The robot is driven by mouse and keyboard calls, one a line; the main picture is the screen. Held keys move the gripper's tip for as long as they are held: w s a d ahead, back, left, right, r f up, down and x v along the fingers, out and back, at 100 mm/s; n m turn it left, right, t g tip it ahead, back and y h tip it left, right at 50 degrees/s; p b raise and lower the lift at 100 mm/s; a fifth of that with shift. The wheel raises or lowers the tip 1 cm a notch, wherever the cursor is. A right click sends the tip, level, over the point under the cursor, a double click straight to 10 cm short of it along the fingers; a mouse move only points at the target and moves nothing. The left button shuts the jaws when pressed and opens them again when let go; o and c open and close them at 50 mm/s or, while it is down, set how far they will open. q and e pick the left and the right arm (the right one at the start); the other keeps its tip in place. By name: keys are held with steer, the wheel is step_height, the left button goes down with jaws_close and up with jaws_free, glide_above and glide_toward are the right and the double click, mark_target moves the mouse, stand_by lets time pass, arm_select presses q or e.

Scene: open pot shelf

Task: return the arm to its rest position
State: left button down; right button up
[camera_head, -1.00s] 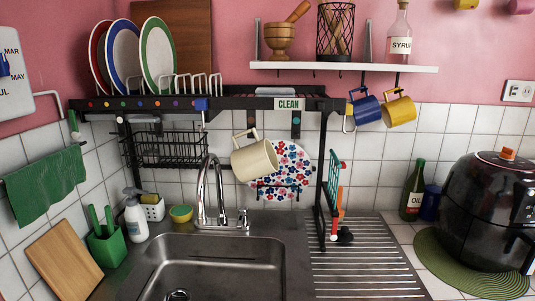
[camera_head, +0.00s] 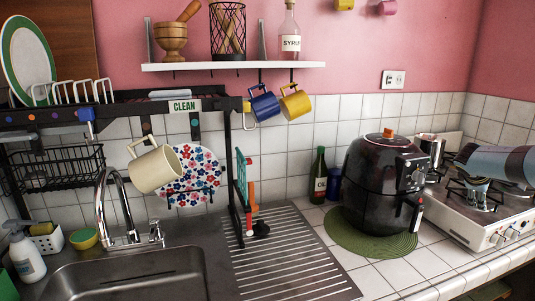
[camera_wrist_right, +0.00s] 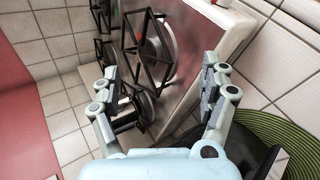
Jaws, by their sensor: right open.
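My right gripper (camera_wrist_right: 162,75) is open in the right wrist view, with its two fingers spread wide and nothing between the tips. Behind the fingers are the stove's black burner grates (camera_wrist_right: 152,42) and its white side (camera_wrist_right: 207,45). In the head view, a pale blue and dark form (camera_head: 505,162) at the right edge hangs over the stove (camera_head: 485,232); it looks like part of my right arm. My left gripper is not in view.
A black air fryer (camera_head: 378,185) stands on a green round mat (camera_head: 345,238) left of the stove. The mat also shows in the wrist view (camera_wrist_right: 285,135). A dark bottle (camera_head: 319,175), drying rack (camera_head: 240,190), cream mug (camera_head: 155,168) and sink (camera_head: 130,270) lie further left.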

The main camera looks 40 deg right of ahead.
steer(key=s+a+f+n+t, duration=0.2)
steer(key=s+f+n+t, duration=0.2)
steer(key=s+f, duration=0.9)
steer(key=s+a+f+m+g+y, duration=0.1)
steer(key=s+a+f+y, duration=0.15)
steer(key=a+f, duration=0.4)
steer(key=s+a+f+m+y, duration=0.1)
steer(key=s+a+f, duration=0.2)
steer(key=a+f, duration=0.4)
steer(key=s+a+f+m+y, duration=0.15)
steer(key=a+f, duration=0.45)
steer(key=a, duration=1)
steer(key=s+a+f+g+y, duration=0.1)
steer(key=s+a+f+y, duration=0.3)
steer(key=a, duration=1.1)
steer(key=a+f+m+y, duration=0.1)
steer(key=a+f, duration=0.6)
steer(key=a, duration=0.9)
step_height(320, 180, down, 24)
steer(key=s+b, duration=0.1)
steer(key=b, duration=2.3)
steer(key=shift+s+d+b, duration=0.15)
steer(key=shift+d+b, duration=0.2)
steer(key=shift+d, duration=0.1)
